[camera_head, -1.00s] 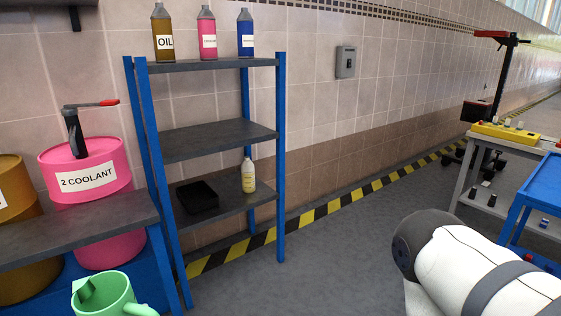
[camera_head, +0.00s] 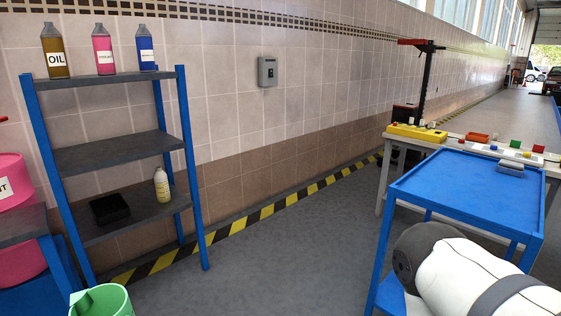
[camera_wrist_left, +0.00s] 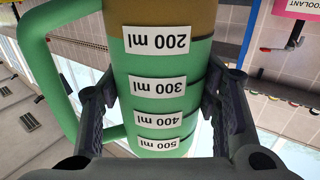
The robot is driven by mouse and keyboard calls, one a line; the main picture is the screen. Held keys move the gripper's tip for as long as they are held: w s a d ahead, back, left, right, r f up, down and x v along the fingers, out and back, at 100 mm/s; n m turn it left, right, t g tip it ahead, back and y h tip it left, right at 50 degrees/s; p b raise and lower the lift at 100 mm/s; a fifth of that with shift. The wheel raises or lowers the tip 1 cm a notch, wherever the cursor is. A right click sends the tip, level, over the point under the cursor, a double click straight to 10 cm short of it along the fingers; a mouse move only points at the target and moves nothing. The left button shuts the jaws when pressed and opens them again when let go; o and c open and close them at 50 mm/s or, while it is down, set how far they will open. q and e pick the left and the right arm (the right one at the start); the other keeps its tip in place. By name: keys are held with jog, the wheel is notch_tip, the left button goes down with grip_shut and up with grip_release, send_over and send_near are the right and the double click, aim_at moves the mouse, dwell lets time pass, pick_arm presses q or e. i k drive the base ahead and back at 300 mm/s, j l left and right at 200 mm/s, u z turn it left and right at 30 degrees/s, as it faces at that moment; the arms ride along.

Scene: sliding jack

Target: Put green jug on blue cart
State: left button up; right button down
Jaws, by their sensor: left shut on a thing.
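The green jug (camera_head: 103,300) shows at the bottom left of the head view, its rim up and the rest cut off by the frame edge. In the left wrist view the jug (camera_wrist_left: 155,95) fills the middle, with white volume labels and a green handle on the left. My left gripper (camera_wrist_left: 165,110) is shut on the jug, one finger on each side of it.
A small grey object (camera_head: 510,168) lies at the cart's far edge. A workbench (camera_head: 385,180) with a yellow case (camera_head: 417,132) and small coloured parts stands behind the cart. A shelf (camera_head: 115,152) with bottles is at left. Floor between shelf and cart is clear.

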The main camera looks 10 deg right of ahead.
aim_at(479, 191)
jog(key=k+l+z, duration=0.1)
jog(key=l, duration=0.35)
jog(key=k+l, duration=0.1)
jog(key=l, duration=0.35)
jog(key=k+l+z, duration=0.15)
jog(key=l, duration=0.3)
jog(key=l+z, duration=0.15)
jog(key=l, duration=0.55)
jog(key=i+l+z, duration=0.15)
jog(key=l, duration=0.5)
